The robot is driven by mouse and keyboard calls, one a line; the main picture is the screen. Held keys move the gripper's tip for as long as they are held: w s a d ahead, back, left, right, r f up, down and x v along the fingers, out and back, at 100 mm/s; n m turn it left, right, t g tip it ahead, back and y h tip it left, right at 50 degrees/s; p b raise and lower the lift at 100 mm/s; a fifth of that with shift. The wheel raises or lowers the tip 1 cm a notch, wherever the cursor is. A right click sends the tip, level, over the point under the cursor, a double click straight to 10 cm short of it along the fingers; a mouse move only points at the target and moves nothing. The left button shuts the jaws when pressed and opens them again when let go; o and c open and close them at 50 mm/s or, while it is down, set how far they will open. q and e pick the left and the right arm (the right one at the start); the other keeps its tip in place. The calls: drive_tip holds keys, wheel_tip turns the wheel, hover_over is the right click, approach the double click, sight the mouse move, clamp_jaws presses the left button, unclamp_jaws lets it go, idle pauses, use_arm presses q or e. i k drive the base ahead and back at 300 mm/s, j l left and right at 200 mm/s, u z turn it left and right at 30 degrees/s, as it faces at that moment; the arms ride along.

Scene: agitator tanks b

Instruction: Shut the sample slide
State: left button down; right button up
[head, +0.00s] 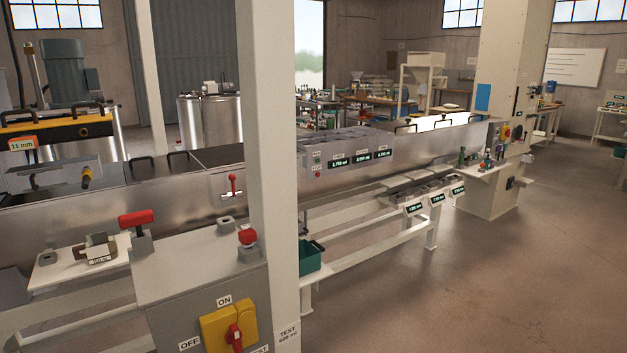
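No part is plainly marked as the sample slide, so I cannot tell for sure which one it is. A red-handled fitting (232,186) sits on the front wall of the long steel tank (190,205). A lever with a red grip (137,218) stands on the grey cabinet top, and a smaller red knob (247,235) is at its right edge. A small grey-brown block with a label (97,246) rests on a pale shelf (62,262) at the left. Neither of my grippers is in view.
A pale post (272,130) stands close in front and hides part of the tank. A yellow switch with a red handle (229,325) is on the cabinet front, between ON and OFF labels. A green bin (311,258) is behind the post. The floor (480,290) at right is clear.

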sight(34, 182)
drive_tip(key=u, duration=1.45)
drive_tip(key=i+j, duration=0.2)
drive_tip(key=i+l+z, duration=0.05)
